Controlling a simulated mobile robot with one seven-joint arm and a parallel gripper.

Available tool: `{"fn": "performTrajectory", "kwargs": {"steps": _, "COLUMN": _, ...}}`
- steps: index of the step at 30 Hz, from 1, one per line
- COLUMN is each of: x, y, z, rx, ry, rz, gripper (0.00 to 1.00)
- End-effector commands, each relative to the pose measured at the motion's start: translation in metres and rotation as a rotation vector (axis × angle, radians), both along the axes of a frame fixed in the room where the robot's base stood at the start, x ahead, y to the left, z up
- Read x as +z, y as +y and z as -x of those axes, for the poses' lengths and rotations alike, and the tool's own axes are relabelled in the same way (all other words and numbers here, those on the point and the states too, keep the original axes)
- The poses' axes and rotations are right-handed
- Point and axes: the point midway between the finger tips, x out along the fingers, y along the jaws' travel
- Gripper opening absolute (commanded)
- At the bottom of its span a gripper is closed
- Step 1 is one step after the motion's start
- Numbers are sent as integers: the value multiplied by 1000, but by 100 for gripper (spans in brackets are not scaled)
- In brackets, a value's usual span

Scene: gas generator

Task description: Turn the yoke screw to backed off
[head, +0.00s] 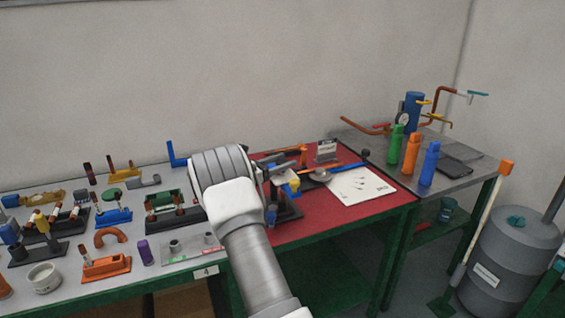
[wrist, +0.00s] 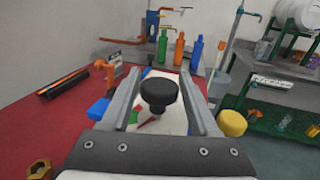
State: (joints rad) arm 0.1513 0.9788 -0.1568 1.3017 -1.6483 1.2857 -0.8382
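My gripper (wrist: 160,98) is open in the wrist view, with one finger to the left and one to the right. A black round knob (wrist: 158,92) on a narrower neck stands between the fingers, with a gap on both sides. It looks like the head of the yoke screw, but I cannot be sure; its lower part is hidden by the gripper body. In the head view my gripper (head: 277,172) is over the red mat, beside a blue and yellow fixture (head: 291,186). My arm hides part of this spot, and the knob cannot be made out there.
A yellow cap (wrist: 232,122) is right of the right finger. A white sheet (head: 358,186) lies on the red mat (head: 320,212). Green, orange and blue bottles (head: 411,152) stand on the grey table beyond. Several fixtures crowd the grey bench at left. A grey drum (head: 505,262) stands at right.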

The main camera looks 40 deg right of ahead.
Motion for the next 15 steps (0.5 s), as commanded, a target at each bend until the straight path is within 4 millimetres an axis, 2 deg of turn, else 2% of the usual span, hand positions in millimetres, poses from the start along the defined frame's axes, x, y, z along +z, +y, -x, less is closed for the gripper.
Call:
{"fn": "performTrajectory", "kwargs": {"steps": 1, "x": 0, "y": 0, "z": 0, "rx": 0, "ry": 0, "rz": 0, "gripper": 50}}
{"fn": "performTrajectory", "kwargs": {"steps": 2, "x": 0, "y": 0, "z": 0, "rx": 0, "ry": 0, "rz": 0, "gripper": 45}}
{"fn": "performTrajectory", "kwargs": {"steps": 9, "x": 0, "y": 0, "z": 0, "rx": 0, "ry": 0, "rz": 0, "gripper": 2}}
{"fn": "performTrajectory", "kwargs": {"steps": 15, "x": 0, "y": 0, "z": 0, "rx": 10, "ry": 2, "rz": 0, "gripper": 0}}
